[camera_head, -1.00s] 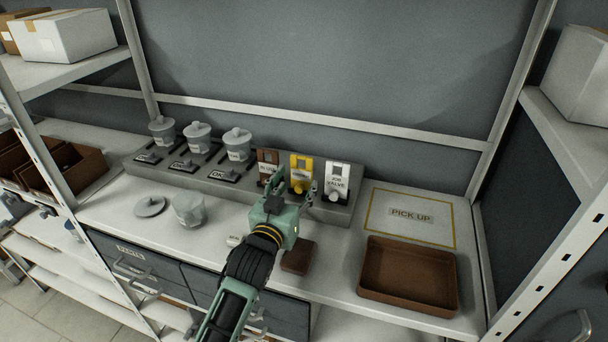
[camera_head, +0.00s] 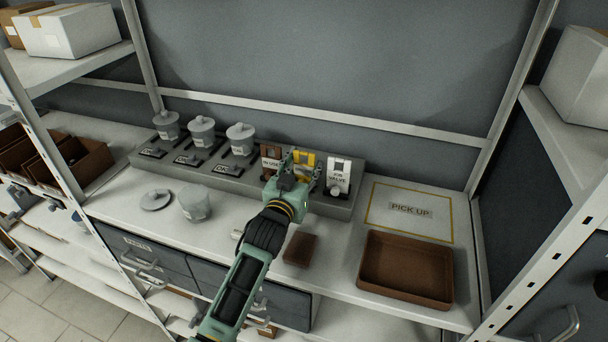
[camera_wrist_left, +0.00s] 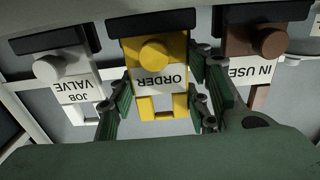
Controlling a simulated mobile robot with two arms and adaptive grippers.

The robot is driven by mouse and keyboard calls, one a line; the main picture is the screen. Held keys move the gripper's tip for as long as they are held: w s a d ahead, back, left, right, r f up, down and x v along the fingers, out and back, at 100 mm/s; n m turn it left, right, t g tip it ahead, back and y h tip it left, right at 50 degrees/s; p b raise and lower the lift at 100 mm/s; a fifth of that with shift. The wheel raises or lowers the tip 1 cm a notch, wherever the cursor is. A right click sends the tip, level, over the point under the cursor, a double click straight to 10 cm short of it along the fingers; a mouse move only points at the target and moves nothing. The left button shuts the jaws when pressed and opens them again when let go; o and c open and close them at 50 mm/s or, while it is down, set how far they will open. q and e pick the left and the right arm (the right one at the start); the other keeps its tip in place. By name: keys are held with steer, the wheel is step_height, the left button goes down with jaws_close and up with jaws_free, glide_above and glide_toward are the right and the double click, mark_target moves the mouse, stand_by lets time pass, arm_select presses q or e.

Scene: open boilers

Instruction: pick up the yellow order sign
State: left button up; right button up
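The yellow order sign (camera_head: 306,160) stands on the grey stand between the brown and white signs, partly hidden by my left gripper. In the left wrist view the order sign (camera_wrist_left: 154,78) appears upside down, with a round yellow knob and a white "ORDER" label. My left gripper (camera_head: 295,165) is at the sign; in the left wrist view its fingers (camera_wrist_left: 157,97) are open, one on each side of the sign. I cannot tell whether they touch it. My right gripper is in neither view.
The brown "IN USE" sign (camera_head: 270,160) and white "JOB VALVE" sign (camera_head: 338,178) stand close on either side. Lidded grey pots (camera_head: 202,132) are left on the stand (camera_head: 340,207). A brown tray (camera_head: 452,272) and "PICK UP" mat (camera_head: 385,193) lie right.

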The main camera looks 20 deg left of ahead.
arm_select(q)
steer(key=c, duration=0.6)
steer(key=shift+o, duration=0.2)
steer(key=shift+r, duration=0.15)
